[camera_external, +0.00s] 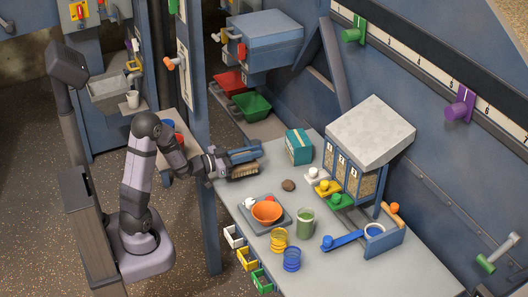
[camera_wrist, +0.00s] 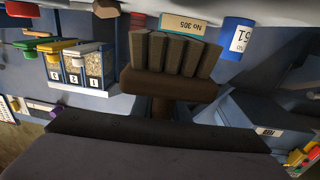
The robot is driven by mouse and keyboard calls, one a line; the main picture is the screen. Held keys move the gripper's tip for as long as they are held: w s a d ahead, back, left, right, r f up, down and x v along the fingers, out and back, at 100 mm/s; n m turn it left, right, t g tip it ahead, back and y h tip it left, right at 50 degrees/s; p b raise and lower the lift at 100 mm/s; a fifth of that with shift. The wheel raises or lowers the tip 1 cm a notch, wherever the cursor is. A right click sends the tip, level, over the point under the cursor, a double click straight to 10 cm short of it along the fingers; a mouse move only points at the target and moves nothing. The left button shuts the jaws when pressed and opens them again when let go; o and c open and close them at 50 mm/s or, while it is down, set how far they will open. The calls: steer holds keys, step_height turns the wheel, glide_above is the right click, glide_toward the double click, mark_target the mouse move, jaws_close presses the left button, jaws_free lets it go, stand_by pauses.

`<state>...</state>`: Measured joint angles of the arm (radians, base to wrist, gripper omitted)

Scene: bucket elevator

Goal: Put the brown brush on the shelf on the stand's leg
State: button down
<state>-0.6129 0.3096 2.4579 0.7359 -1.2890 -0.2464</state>
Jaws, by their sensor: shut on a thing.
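The brown brush (camera_external: 244,171) is held in my gripper (camera_external: 240,160), over the back left end of the grey table. In the wrist view the brush (camera_wrist: 168,80) shows a brown block with a row of thick bristles and a short neck running down behind the dark gripper part (camera_wrist: 150,150). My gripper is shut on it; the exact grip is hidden. The stand's blue leg (camera_external: 187,62) rises left of the gripper. A pale shelf-like board (camera_external: 190,128) sits beside the leg, partly hidden by my arm, with blue and red items near it.
A teal box (camera_external: 298,147), a dark stone (camera_external: 288,185), a three-bin dispenser (camera_external: 352,170), an orange bowl (camera_external: 266,211) on a tray and a green jar (camera_external: 305,224) stand on the table. Red and green bins (camera_external: 252,106) are behind.

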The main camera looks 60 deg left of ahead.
steer(key=shift+f, duration=1.55)
steer(key=shift+f, duration=0.1)
steer(key=shift+f+b, duration=0.15)
steer(key=shift+b, duration=0.25)
steer(key=c, duration=1.7)
jaws_free()
